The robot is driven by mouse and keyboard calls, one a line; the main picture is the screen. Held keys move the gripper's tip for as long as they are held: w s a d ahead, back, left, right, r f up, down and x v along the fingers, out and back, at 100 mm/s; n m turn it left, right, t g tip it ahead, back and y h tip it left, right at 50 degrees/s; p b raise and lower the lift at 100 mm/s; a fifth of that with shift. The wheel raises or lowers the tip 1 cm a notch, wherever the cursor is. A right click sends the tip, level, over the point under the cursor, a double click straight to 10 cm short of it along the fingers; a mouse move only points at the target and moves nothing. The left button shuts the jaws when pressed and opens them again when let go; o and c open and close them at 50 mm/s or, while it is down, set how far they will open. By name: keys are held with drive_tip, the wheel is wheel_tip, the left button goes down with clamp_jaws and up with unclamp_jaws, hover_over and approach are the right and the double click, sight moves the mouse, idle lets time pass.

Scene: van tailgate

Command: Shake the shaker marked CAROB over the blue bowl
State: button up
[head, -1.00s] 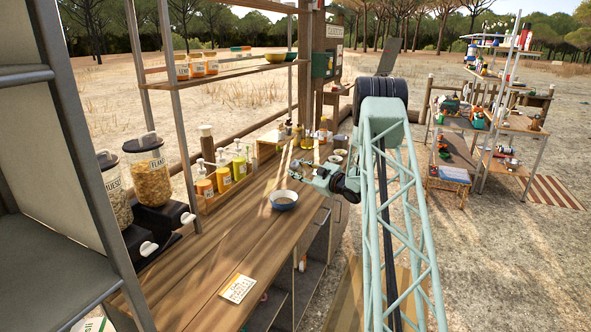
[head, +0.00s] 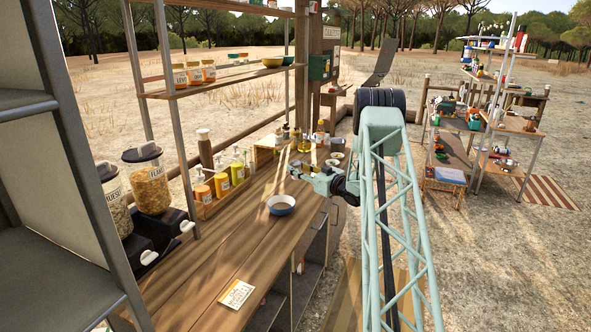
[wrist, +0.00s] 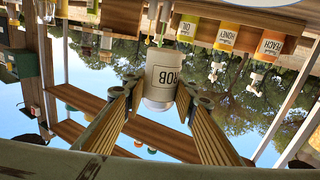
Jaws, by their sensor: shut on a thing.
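My gripper (head: 302,172) is over the wooden counter in the head view, a little behind and right of the blue bowl (head: 281,205). In the wrist view my gripper (wrist: 161,90) is shut on a pale shaker (wrist: 162,72). Its label shows "ROB", the rest turned out of sight. The wrist picture is upside down, with sky below, so the shaker looks about upright, its domed pale end up. In the head view the shaker is too small to make out clearly.
Pump bottles (head: 222,181) stand along the counter's back left, with two dispensers (head: 148,180) nearer. Small bottles (head: 304,142) stand behind my gripper. A note card (head: 236,294) lies in front. The counter around the bowl is clear.

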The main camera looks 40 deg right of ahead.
drive_tip(key=shift+d+r+m, duration=0.1)
drive_tip(key=shift+r+m, duration=0.05)
drive_tip(key=shift+m, duration=0.25)
idle(0.8)
